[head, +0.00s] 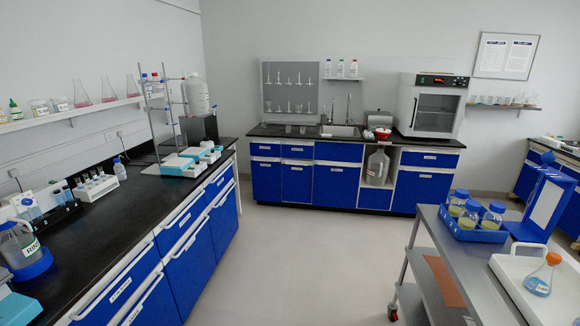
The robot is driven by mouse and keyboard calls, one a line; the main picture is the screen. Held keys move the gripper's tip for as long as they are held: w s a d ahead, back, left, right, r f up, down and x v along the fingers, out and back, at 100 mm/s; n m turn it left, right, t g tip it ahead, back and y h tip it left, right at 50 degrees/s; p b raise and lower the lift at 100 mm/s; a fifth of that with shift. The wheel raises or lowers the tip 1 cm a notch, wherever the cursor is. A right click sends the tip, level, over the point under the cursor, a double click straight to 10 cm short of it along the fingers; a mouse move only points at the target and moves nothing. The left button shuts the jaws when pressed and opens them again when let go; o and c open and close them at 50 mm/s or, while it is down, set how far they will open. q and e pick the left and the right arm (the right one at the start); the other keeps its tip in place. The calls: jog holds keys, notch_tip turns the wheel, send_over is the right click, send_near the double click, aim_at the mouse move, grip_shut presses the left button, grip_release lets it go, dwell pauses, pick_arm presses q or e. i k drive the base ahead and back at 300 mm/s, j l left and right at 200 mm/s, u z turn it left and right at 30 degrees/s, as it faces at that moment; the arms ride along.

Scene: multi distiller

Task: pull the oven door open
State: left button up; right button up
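The oven (432,105) is a white box with a dark display strip on top. It stands on the right end of the black counter at the back wall. Its glass-fronted door (436,113) faces forward and looks closed, with shelves faintly visible behind the glass. Neither of my grippers is in the head view, and the oven is well across the room.
Clear grey floor (300,255) runs up to the blue back cabinets. A long black counter (130,210) lines the left. A grey metal cart (455,265) with bottles stands at front right. A red-and-white item (382,133) sits left of the oven.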

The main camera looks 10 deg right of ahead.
aim_at(433, 112)
jog(key=i+z, duration=0.25)
jog(key=i, duration=0.6)
jog(key=i+j+z, duration=0.1)
jog(key=i+z, duration=0.2)
jog(key=i, duration=1.05)
jog(key=i+z, duration=0.15)
jog(key=i, duration=0.4)
jog(key=i+j, duration=0.1)
jog(key=i, duration=0.45)
jog(key=i+z, duration=0.15)
jog(key=i, duration=0.45)
jog(key=i+j, duration=0.2)
jog(key=i, duration=0.35)
jog(key=i+j+z, duration=0.1)
jog(key=i, duration=0.45)
